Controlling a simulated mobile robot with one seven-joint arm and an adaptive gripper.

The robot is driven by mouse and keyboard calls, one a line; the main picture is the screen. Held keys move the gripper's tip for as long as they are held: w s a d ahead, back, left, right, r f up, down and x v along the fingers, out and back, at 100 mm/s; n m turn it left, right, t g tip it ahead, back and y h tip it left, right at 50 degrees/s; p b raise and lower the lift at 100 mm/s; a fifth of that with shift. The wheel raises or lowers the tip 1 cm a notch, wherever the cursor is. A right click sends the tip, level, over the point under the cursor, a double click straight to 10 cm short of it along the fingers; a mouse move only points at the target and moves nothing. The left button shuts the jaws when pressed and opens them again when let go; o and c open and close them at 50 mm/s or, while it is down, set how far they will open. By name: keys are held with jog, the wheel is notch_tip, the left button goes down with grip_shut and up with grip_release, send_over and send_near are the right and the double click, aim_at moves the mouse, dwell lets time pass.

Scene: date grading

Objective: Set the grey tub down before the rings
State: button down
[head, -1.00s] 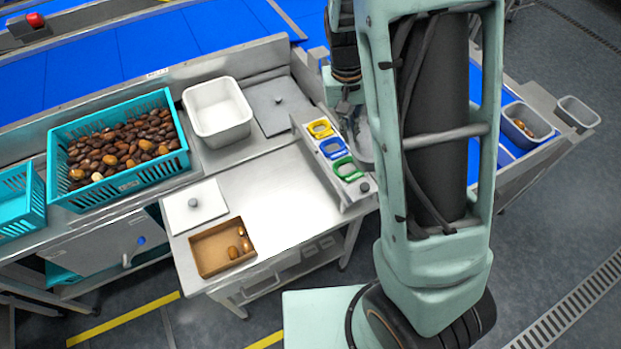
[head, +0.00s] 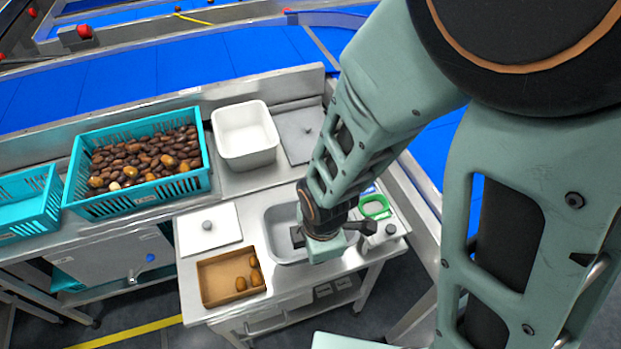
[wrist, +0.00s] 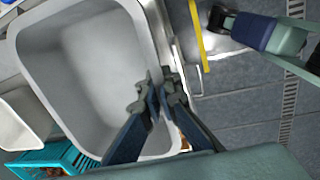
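The grey tub (head: 278,222) is over the steel table, just left of the sizing rings, and looks level. I cannot tell whether its base touches the table. It is empty in the wrist view (wrist: 75,75). My gripper (head: 312,238) is at the tub's right part; in the wrist view my gripper (wrist: 160,88) has its fingers close together on either side of the tub's rim, gripping it. The green ring (head: 375,206) shows in its rack and a bit of the blue ring (head: 368,189) shows behind my arm. The yellow ring is hidden.
A cardboard box (head: 204,285) with a few dates and a white lid (head: 208,226) lie left of the tub. A white tub (head: 245,136), a grey lid (head: 300,133) and a teal crate (head: 137,204) of dates stand behind. The table's front edge is close.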

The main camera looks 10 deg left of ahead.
jog(key=shift+s+a+f+n, duration=0.15)
jog(key=shift+s+n, duration=0.05)
jog(key=shift+n, duration=0.1)
jog(key=shift+w+a+f, duration=0.1)
jog(key=shift+w+a, duration=0.05)
jog(key=shift+w, duration=0.05)
jog(key=w+f, duration=0.1)
jog(key=w, duration=0.1)
jog(key=w+a+f+b, duration=0.1)
jog(key=w, duration=0.2)
jog(key=w+a+f+b, duration=0.1)
jog(key=w+f, duration=0.1)
jog(key=shift+w+a, duration=0.15)
jog(key=w+f+b, duration=0.1)
jog(key=w+a+f+b, duration=0.1)
jog(key=w+f, duration=0.1)
jog(key=w+f+b, duration=0.1)
jog(key=f, duration=0.1)
jog(key=shift+w+a+b, duration=0.25)
jog(key=shift+w+b, duration=0.05)
jog(key=f+b, duration=0.2)
jog(key=f, duration=0.1)
jog(key=shift+w+a+f+b, duration=0.1)
jog(key=shift+w+f+b, duration=0.2)
jog(key=shift+w, duration=0.1)
